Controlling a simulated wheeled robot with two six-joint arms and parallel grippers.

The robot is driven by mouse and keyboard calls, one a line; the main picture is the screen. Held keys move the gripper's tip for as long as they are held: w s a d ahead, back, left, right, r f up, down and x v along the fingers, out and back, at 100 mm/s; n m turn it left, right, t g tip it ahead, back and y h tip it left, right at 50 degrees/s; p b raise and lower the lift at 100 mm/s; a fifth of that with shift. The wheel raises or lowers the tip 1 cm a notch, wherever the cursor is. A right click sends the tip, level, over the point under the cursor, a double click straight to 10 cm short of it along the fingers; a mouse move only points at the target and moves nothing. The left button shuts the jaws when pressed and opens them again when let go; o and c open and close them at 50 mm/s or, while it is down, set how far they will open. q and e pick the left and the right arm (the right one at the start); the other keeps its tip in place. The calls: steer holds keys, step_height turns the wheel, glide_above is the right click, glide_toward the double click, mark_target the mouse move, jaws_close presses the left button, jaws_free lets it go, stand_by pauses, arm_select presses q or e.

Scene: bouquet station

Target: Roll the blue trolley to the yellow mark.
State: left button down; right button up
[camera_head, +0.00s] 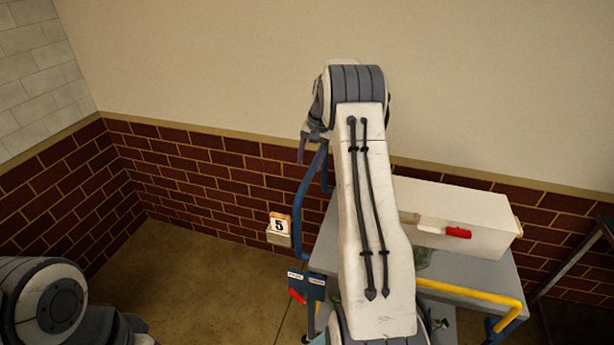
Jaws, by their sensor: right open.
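The blue trolley (335,255) stands against the brick wall, with a grey top and a blue upright push handle (301,207) at its left end. My right arm crosses in front of it and hides much of its middle. My right gripper (304,150) is open, at the top of the blue handle; the arm partly hides it, and I cannot tell whether it touches the handle. My left arm shows only as a joint in the lower left corner, and its gripper is out of view. I see no yellow mark on the floor.
A dark table (580,255) stands at right.

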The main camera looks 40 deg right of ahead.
steer(key=shift+s+d+r, duration=0.1)
steer(key=shift+s+r, duration=0.05)
steer(key=shift+r, duration=0.65)
steer(key=shift+s+d+r, duration=0.1)
steer(key=shift+r, duration=0.7)
